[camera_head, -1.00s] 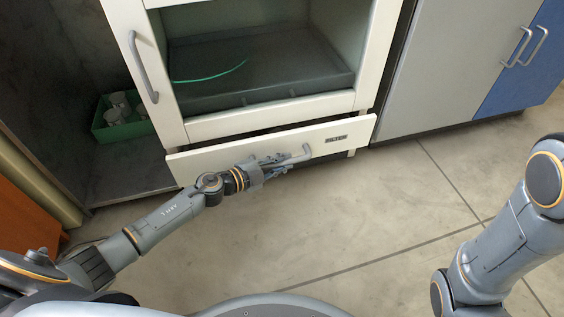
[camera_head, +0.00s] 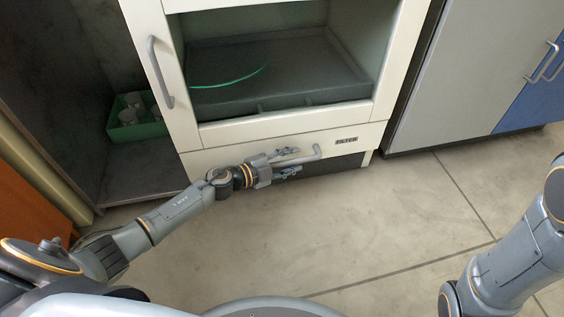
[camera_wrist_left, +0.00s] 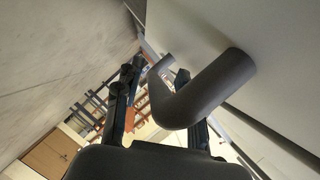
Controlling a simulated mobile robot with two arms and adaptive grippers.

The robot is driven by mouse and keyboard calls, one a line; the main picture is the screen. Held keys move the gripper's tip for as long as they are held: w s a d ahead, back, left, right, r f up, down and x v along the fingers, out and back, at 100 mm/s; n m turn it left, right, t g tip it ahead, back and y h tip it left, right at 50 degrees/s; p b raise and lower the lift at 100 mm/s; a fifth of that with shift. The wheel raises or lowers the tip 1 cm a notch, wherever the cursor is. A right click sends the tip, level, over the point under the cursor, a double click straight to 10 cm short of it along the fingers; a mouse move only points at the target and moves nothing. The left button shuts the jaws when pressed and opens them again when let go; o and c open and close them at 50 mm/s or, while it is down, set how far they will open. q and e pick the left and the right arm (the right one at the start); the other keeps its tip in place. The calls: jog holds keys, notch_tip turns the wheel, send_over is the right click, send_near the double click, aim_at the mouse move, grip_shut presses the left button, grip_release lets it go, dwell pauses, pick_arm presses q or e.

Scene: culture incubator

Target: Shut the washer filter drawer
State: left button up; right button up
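The filter drawer (camera_head: 278,147) is the low white front labelled FILTER under the washer opening. It sits level with the washer frame (camera_head: 285,121), with no visible gap along its top. Its grey bar handle (camera_head: 317,152) sticks out at the front and also shows large in the left wrist view (camera_wrist_left: 205,90). My left gripper (camera_head: 290,163) is at the handle, with its fingers apart on either side of the bar. The left wrist view shows a gap between one finger and the bar. My right gripper is out of view; only part of that arm shows.
The washer's opening (camera_head: 280,70) shows a dark tray and a green curved line inside. A green box (camera_head: 138,131) with white items stands in the bay to the left. Grey and blue cabinets stand to the right. The floor (camera_head: 330,230) in front is clear.

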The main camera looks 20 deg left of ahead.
pick_arm(q)
jog(key=v, duration=1.1)
jog(key=shift+s+a, duration=0.15)
jog(key=shift+s, duration=0.15)
jog(key=shift+r, duration=0.1)
